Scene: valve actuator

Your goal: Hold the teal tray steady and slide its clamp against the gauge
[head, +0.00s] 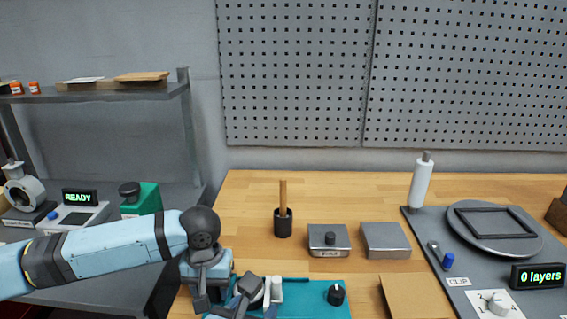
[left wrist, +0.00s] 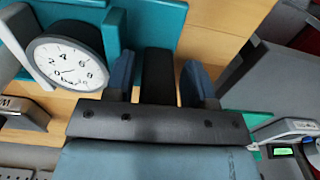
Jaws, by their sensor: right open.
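The teal tray (head: 312,300) lies on the bench at the bottom of the head view; part of it shows in the left wrist view (left wrist: 155,22). The gauge (left wrist: 68,62), dark with a round white dial, stands beside my left gripper in the left wrist view. A white upright piece (head: 276,290) stands by the gauge; I cannot tell whether it is the clamp. My left gripper (head: 213,298) is low at the tray's left end. Its blue fingers (left wrist: 158,75) stand either side of a dark bar; whether they grip it is unclear. My right gripper is out of view.
A black knob (head: 336,293) stands on the tray's right. Behind are a dark cup (head: 283,224) with a wooden stick and two metal blocks (head: 329,240) (head: 385,240). A grey mat (head: 430,245) with a round plate lies right. A shelf (head: 110,95) stands left.

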